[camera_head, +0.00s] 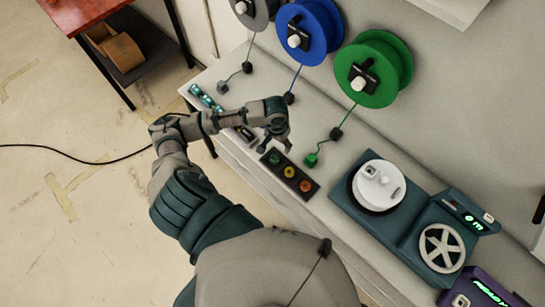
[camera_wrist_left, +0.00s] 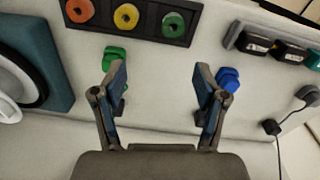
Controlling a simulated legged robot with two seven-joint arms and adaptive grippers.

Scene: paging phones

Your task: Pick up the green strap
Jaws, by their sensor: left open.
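The green strap hangs from the green reel (camera_head: 373,68) on the wall, with a black block (camera_head: 336,133) on its cord. Its green end (camera_head: 311,160) lies on the counter. My left gripper (camera_head: 275,147) is open above the counter, to the left of that end. In the left wrist view the green end (camera_wrist_left: 114,54) is just beyond the left finger of my open gripper (camera_wrist_left: 160,78) and partly covered by it. A blue end (camera_wrist_left: 229,79) is beside the other finger. Nothing is between the fingers. My right gripper is not in view.
A dark panel (camera_head: 271,168) with red, yellow and green discs lies close to my gripper. A blue reel (camera_head: 309,31) hangs beside the green one. A teal device (camera_head: 340,198) with a white dial stands at the right on the counter (camera_head: 350,150).

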